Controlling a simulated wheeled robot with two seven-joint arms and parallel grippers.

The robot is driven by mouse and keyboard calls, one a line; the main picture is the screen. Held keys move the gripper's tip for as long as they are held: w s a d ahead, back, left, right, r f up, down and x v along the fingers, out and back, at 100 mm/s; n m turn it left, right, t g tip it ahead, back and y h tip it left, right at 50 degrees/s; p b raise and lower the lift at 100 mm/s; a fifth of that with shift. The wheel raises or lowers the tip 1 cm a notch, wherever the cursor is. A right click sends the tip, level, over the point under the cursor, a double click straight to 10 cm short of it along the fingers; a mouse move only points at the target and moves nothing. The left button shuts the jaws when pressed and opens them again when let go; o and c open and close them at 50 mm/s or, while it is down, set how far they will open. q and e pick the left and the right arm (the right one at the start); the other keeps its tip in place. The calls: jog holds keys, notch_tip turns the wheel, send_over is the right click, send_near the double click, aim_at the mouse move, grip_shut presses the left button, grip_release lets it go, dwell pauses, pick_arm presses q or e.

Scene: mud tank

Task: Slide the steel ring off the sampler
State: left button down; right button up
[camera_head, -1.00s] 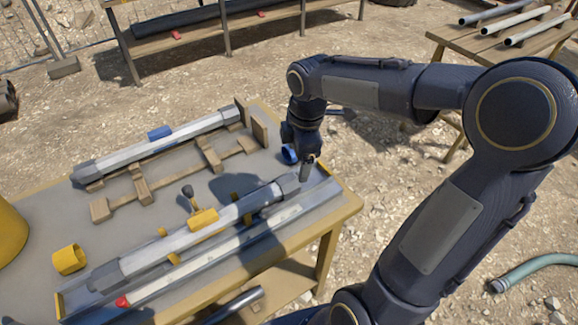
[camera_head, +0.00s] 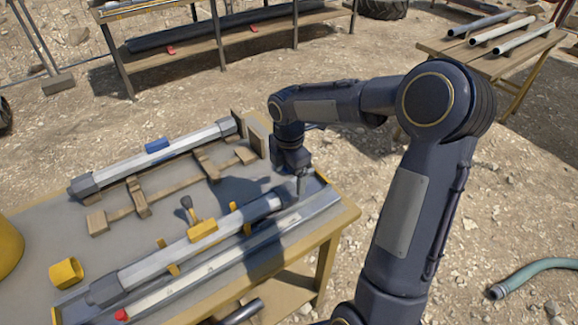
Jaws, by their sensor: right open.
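The sampler is a long pale grey tube (camera_head: 180,250) lying in a metal trough on the near side of the bench. It has a dark collar at each end, one at the left (camera_head: 105,290) and one at the right (camera_head: 262,207), and a yellow block (camera_head: 202,230) on top. A grey steel ring (camera_head: 286,194) appears at its right end, partly hidden by my right gripper (camera_head: 300,188). That gripper points down beside this end with its jaws open; whether its fingers touch the ring cannot be told. My left gripper is out of view.
A second tube with a blue block (camera_head: 157,145) lies on a wooden rack behind.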

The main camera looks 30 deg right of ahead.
aim_at(290, 185)
notch_tip(290, 185, down, 5)
dwell(0.3)
jog(key=c, duration=1.3)
jog(key=shift+d, duration=0.1)
